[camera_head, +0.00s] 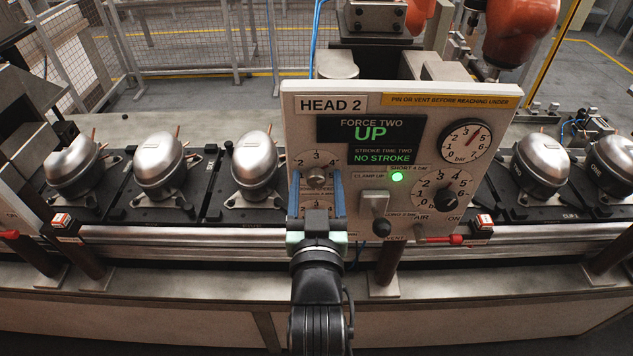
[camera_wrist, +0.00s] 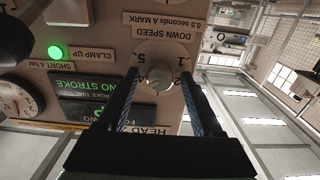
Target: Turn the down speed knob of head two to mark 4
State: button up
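The down speed knob (camera_head: 316,177) is a small metal knob on a numbered dial on the grey HEAD 2 panel (camera_head: 390,100). In the wrist view the knob (camera_wrist: 160,78) sits below the DOWN SPEED label, which appears upside down. My gripper (camera_head: 317,181) is at the panel's lower left. Its two blue fingers stand either side of the knob with visible gaps in the wrist view (camera_wrist: 159,72), so it is open. Marks 2, 3 and 4 show above the knob in the head view. The fingers hide part of the dial, and I cannot tell its pointer reading.
A clamp lever (camera_head: 381,227), a black air knob (camera_head: 445,201) and a gauge (camera_head: 465,141) are on the same panel, right of my gripper. A green lamp (camera_head: 397,177) is lit. Silver compressors (camera_head: 160,160) stand on the conveyor behind. A red-handled valve (camera_head: 440,239) sticks out below.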

jog(key=shift+s, duration=0.15)
jog(key=s+b, duration=0.4)
jog(key=s, duration=0.8)
jog(key=shift+s, duration=0.35)
jog(key=w+r+t, duration=0.3)
jog(key=r+t, duration=0.2)
jog(key=r, duration=1.6)
jog(key=s+r+t, duration=0.2)
jog(key=r, duration=0.6)
jog(key=s+r+t, duration=0.2)
jog(key=s+r, duration=0.1)
jog(key=r, duration=0.6)
jog(key=shift+r, duration=0.2)
